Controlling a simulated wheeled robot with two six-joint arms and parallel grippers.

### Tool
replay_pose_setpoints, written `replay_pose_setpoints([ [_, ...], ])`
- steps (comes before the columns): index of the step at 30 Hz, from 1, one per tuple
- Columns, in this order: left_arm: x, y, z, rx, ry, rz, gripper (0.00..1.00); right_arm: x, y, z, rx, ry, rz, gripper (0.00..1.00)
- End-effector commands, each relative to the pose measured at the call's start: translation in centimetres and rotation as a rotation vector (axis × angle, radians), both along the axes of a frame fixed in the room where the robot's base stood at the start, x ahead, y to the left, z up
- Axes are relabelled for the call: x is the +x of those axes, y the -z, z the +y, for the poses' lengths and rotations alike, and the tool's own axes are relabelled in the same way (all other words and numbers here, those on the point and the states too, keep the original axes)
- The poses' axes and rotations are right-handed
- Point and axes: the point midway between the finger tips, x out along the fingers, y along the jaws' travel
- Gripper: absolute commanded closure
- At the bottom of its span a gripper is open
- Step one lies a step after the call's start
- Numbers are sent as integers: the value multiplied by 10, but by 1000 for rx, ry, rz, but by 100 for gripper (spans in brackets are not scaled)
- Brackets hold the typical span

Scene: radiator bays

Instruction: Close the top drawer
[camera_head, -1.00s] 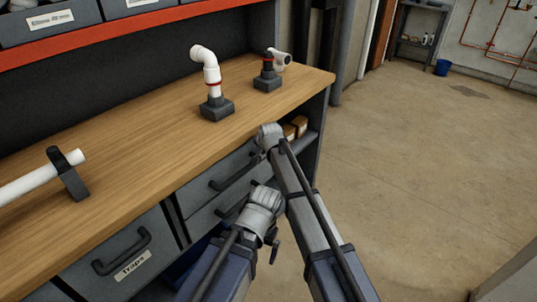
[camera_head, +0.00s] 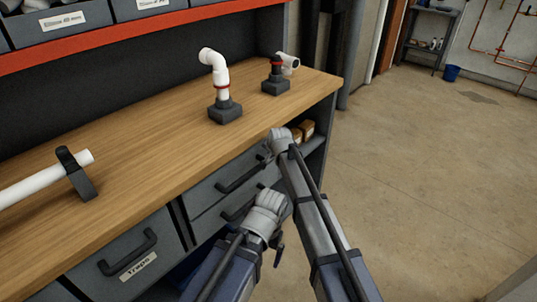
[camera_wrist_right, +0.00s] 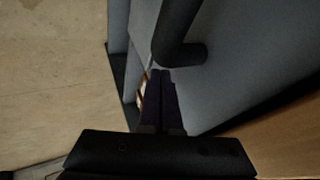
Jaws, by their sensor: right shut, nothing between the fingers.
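The top drawer (camera_head: 212,197) is the upper grey drawer under the right part of the bench, with a dark bar handle (camera_head: 240,179). How far it stands out is hard to tell. My right gripper (camera_head: 264,154) is at the right end of its front, partly hidden by my wrist. In the right wrist view my right gripper (camera_wrist_right: 160,75) is shut and empty, its tips close beside the dark handle (camera_wrist_right: 180,40) and the grey front (camera_wrist_right: 230,60); contact is unclear. My left gripper (camera_head: 278,252) hangs lower, in front of the lower drawer; its fingers are unclear.
A lower drawer (camera_head: 215,228) sits beneath, and a labelled drawer (camera_head: 125,250) is to the left. The wooden bench top (camera_head: 130,150) holds pipe fittings (camera_head: 222,90) and a clamped white pipe (camera_head: 40,187). Open floor (camera_head: 430,180) lies to the right.

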Motion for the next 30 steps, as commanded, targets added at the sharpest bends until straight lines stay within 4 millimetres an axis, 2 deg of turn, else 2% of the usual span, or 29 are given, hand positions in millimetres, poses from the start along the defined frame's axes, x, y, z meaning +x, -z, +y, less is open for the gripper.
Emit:
replay_pose_setpoints([
  [4, 0, 0, 0, 0, 0, 0, 0, -20, 0, -23, -3, 4, 4, 100],
  [6, 0, -20, 0, 0, 0, 0, 0, -26, -20, -23, -3, 1, 4, 100],
  [15, 0, -66, 0, 0, 0, 0, 0, -60, -65, -32, -4, 2, 5, 100],
  [18, 0, -76, 0, 0, 0, 0, 0, -68, -75, -34, -4, 2, 5, 100],
  [30, 0, -80, 0, 0, -1, 0, 0, -74, -79, -36, -6, 2, 6, 100],
])
